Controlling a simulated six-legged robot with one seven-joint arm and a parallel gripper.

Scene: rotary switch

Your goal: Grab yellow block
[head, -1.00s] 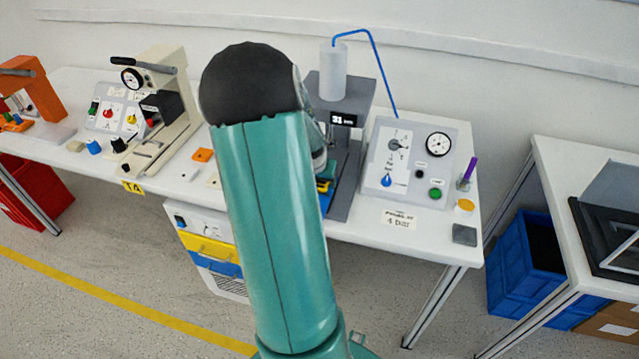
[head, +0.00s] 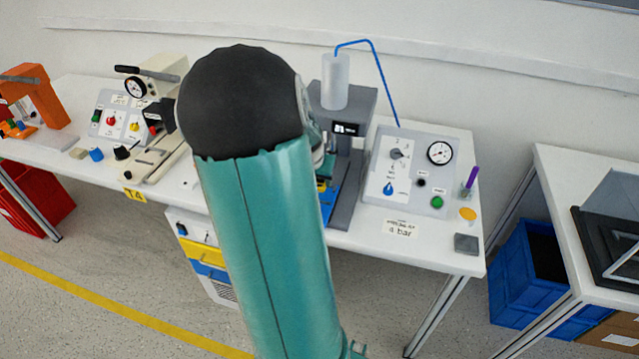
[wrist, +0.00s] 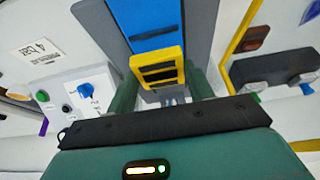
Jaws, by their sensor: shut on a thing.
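The yellow block (wrist: 158,66) with dark slots shows in the wrist view, at the end of a blue part (wrist: 152,30) of the grey press. My gripper (wrist: 161,80) has its green fingers on either side of the block and is shut on it. I cannot tell whether the block still touches the blue part. In the head view only a sliver of yellow (head: 322,187) shows beside the blue part; my teal arm hides most of the block and the gripper.
The press (head: 352,150) carries a clear cylinder (head: 335,82) with a blue hose. To its right stands a control panel (head: 408,170) with knobs and a gauge. Blue crate (head: 525,275) on the floor at right.

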